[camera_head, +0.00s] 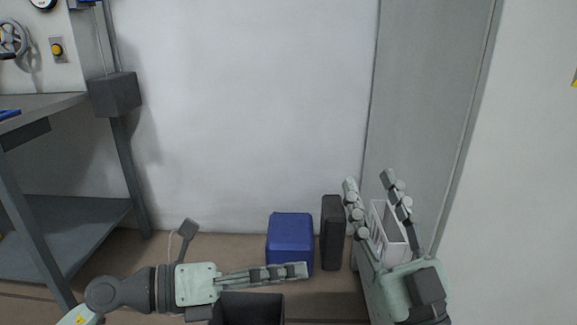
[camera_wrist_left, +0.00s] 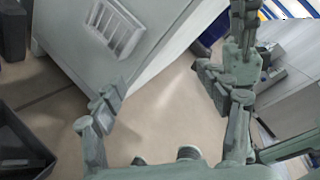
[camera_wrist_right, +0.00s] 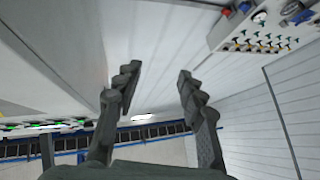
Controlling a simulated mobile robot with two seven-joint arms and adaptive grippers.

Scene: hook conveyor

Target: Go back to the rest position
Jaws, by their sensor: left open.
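My left gripper (camera_head: 275,273) reaches in from the left, low in the head view, with its fingers pointing right. In the left wrist view its fingers (camera_wrist_left: 157,88) stand apart with nothing between them. My right gripper (camera_head: 371,184) is at the lower right of the head view, fingers pointing up. In the right wrist view its fingers (camera_wrist_right: 156,75) are spread and empty. Neither gripper touches an object that I can see.
A blue bin (camera_head: 290,232), a dark upright box (camera_head: 332,232) and a black open box (camera_head: 250,309) stand low ahead. A white slotted thing (camera_head: 387,222) shows behind my right fingers. A grey shelf table (camera_head: 70,207) stands left.

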